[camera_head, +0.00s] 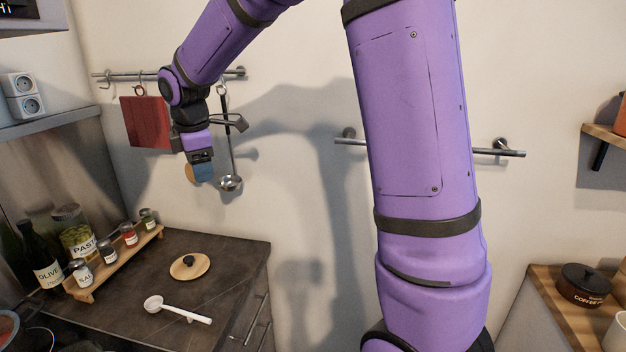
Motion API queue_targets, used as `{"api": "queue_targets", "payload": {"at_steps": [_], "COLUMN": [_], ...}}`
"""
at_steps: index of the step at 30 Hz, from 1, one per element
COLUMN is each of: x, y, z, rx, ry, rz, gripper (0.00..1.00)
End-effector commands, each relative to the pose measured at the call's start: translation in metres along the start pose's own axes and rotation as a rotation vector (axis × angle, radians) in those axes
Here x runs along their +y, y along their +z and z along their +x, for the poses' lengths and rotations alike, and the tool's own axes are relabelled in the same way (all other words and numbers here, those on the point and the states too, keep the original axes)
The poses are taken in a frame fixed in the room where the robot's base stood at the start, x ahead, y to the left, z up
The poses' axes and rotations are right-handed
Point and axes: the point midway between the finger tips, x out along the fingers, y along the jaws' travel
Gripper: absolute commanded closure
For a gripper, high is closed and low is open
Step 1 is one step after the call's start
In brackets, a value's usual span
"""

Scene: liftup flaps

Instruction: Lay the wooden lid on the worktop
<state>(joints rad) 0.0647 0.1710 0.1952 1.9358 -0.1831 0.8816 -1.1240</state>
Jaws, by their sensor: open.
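The wooden lid (184,270), a round pale disc with a black knob, lies flat on the dark worktop (225,255), right of the spice rack. My gripper (201,172) is raised in front of the back wall, above and apart from the lid, pointing down. It is open and I see nothing held in it.
A white spoon (180,311) lies in front of the lid. A wooden rack (118,265) with several jars stands left. The worktop around the lid is mostly clear.

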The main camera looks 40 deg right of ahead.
Motion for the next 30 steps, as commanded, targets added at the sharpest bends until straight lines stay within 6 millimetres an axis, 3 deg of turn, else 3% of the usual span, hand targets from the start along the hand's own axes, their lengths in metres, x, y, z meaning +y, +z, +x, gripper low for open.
{"api": "queue_targets", "payload": {"at_steps": [1,6,15,24,30], "x": [-0.014,-0.059,-0.147,-0.238,-0.279], "y": [0.007,0.028,0.065,0.096,0.107], "z": [-0.017,-0.057,-0.105,-0.120,-0.117], "rx": [0.002,0.017,0.087,0.205,0.275], "ry": [0.019,0.062,0.123,0.142,0.129], "rz": [0.063,0.293,0.704,1.105,1.297], "gripper": [0.40,0.40,0.40,0.40,0.40]}}
